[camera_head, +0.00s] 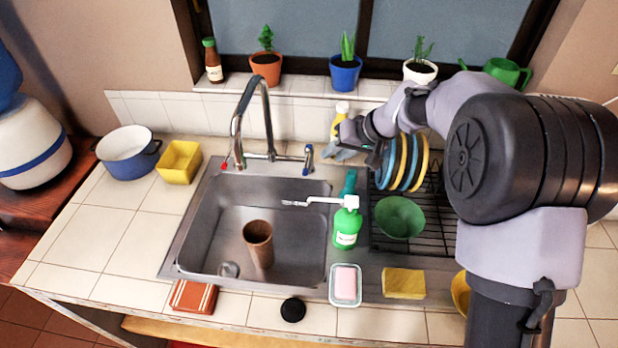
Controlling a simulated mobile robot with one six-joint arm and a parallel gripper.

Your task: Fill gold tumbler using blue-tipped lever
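The gold tumbler (258,244), brownish in this light, stands in the sink basin, below the faucet and right of the drain. The curved metal faucet (254,100) rises behind the sink. The blue-tipped lever (309,157) is at the right of the faucet base, and a red-tipped lever (225,164) is at the left. No water stream shows.
A green soap bottle (346,226) stands at the sink's right edge, its long spout reaching over the basin. The dish rack (436,190) holds plates and a green bowl (399,217) beneath my arm. Potted plants line the sill (310,86). A yellow container (179,163) stands left.

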